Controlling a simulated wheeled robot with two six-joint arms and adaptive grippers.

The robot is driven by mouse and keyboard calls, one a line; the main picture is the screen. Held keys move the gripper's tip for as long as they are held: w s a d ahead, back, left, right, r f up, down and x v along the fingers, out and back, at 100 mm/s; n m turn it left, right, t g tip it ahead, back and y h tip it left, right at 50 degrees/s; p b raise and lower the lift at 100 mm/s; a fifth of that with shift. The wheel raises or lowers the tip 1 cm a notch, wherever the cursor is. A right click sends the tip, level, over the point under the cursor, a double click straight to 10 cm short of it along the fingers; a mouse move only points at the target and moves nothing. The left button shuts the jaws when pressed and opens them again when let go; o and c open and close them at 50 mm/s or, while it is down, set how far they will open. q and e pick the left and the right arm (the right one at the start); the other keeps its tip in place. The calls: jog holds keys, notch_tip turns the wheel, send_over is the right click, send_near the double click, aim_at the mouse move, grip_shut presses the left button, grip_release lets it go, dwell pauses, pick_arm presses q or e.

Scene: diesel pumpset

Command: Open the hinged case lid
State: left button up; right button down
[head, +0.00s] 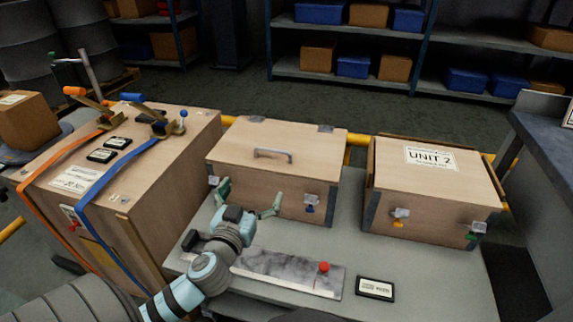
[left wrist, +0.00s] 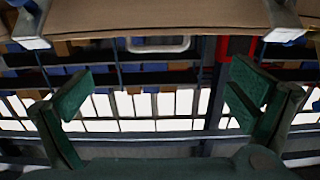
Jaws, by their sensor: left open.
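The middle wooden case (head: 245,180) stands on the grey bench with its lid (head: 315,145) shut flat. A metal handle (head: 272,155) is on the lid; a metal handle (left wrist: 158,43) also shows in the left wrist view, below a wooden panel (left wrist: 150,18). A front latch (head: 311,200) sits at the right, and another latch (head: 213,181) at the left is partly behind my gripper. My left gripper (head: 249,194) is open and empty in front of the case, between the latches. In the wrist view its green fingers (left wrist: 160,85) are wide apart. My right gripper is not in view.
A second case marked UNIT 2 (head: 430,180) stands close on the right. A large strapped crate (head: 150,185) stands on the left. A metal plate with a red knob (head: 323,267) and a black-framed label (head: 375,288) lie on the bench (head: 430,275) in front.

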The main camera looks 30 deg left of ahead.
aim_at(272, 152)
pick_arm(q)
jog(key=x, duration=0.4)
jog(key=r+b+x, duration=0.1)
jog(key=x, duration=0.4)
jog(key=b+x, duration=0.1)
jog(key=x, duration=0.4)
jog(key=shift+w+d+r, duration=0.15)
jog(key=shift+d+r, duration=0.15)
jog(key=shift+w+a, duration=0.15)
jog(key=shift+w, duration=0.25)
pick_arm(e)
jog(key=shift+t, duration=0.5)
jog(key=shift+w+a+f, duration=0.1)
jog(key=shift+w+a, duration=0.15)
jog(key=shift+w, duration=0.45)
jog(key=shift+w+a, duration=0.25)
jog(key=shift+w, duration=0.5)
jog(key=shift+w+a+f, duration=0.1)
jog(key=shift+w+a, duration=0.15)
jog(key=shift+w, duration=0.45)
pick_arm(q)
jog(key=shift+c, duration=0.6)
jog(key=shift+r, duration=0.1)
jog(key=c, duration=1.3)
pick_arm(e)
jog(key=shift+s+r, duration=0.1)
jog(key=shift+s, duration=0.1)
